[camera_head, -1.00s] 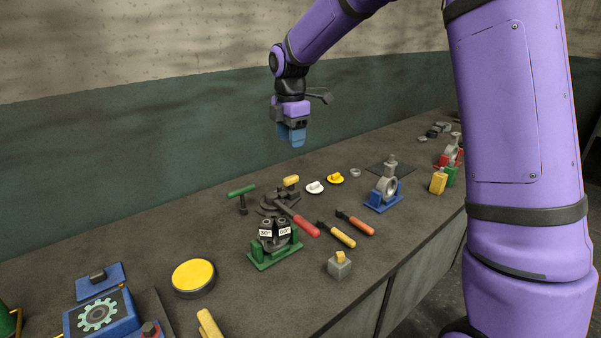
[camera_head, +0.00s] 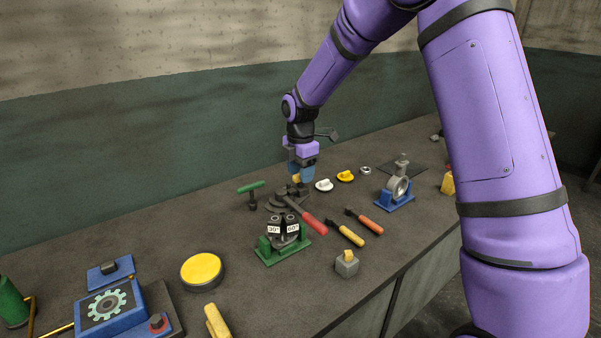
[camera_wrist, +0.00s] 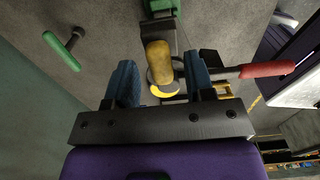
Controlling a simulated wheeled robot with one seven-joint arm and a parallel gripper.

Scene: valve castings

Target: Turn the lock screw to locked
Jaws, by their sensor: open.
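A dark fixture (camera_head: 275,205) with a red-handled lever (camera_head: 312,222) stands mid-bench. A yellow knob (camera_head: 296,178) is at its back; I take this for the lock screw, though no marking on it is readable. My gripper (camera_head: 302,176) points down at the knob, partly hiding it. In the wrist view the blue fingers of my gripper (camera_wrist: 161,82) are open, with the yellow knob (camera_wrist: 158,54) showing between them and clear space on both sides. I cannot tell how deep the knob sits between the fingertips. The red lever grip (camera_wrist: 267,69) extends to the right there.
A green T-handle tool (camera_head: 251,189) stands left of the fixture. A green stand with 30° and 60° labels (camera_head: 283,249) is in front. White (camera_head: 324,185) and yellow (camera_head: 346,176) knobs lie close on the right. Yellow- and orange-handled tools (camera_head: 365,221) lie farther right.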

